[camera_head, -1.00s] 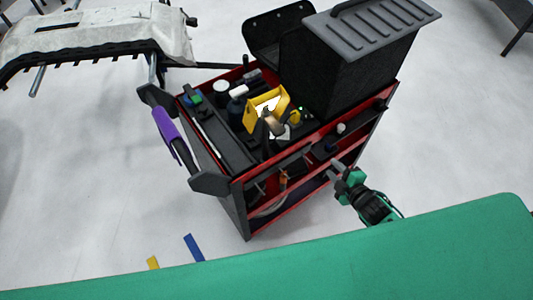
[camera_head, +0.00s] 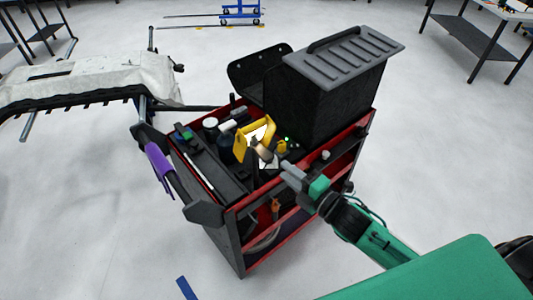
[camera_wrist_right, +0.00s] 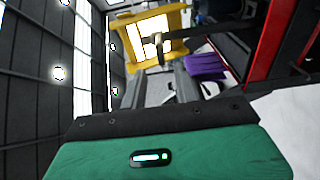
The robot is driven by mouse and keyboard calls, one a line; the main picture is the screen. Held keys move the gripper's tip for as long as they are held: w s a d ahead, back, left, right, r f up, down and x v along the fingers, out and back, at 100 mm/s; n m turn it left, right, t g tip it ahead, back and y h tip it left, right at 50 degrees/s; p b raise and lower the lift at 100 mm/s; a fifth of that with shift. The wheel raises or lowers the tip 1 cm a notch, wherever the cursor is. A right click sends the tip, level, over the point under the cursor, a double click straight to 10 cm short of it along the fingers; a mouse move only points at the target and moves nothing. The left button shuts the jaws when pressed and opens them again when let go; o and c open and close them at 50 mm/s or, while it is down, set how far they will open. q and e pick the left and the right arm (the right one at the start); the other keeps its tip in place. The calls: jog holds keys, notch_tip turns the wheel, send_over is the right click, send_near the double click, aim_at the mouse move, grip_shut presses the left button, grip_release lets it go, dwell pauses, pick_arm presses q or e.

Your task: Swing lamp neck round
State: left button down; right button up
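A yellow work lamp (camera_head: 241,147) with a bright lit panel stands on the top tray of the red and black cart (camera_head: 243,203). It also shows in the right wrist view (camera_wrist_right: 133,50), at the top just beyond the fingertips. My right gripper (camera_head: 290,170) is at the cart's near right edge, to the right of and below the lamp in the head view. Its two grey fingers (camera_wrist_right: 160,88) look apart in the right wrist view, with nothing clearly held. I cannot clearly make out the lamp's neck. My left gripper is not in view.
A large black box with a grey ribbed lid (camera_head: 343,56) stands on the cart behind the lamp. Bottles and small items crowd the tray. A purple-gripped handle (camera_head: 160,163) is on the cart's left side. A covered bumper (camera_head: 95,80) stands at left. Open floor surrounds the cart.

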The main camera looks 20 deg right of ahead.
aim_at(267, 155)
jog(key=p+x, duration=0.2)
jog(key=x, duration=0.6)
jog(key=shift+w+a, duration=0.1)
jog(key=shift+w, duration=0.25)
jog(key=shift+c, duration=0.4)
grip_shut()
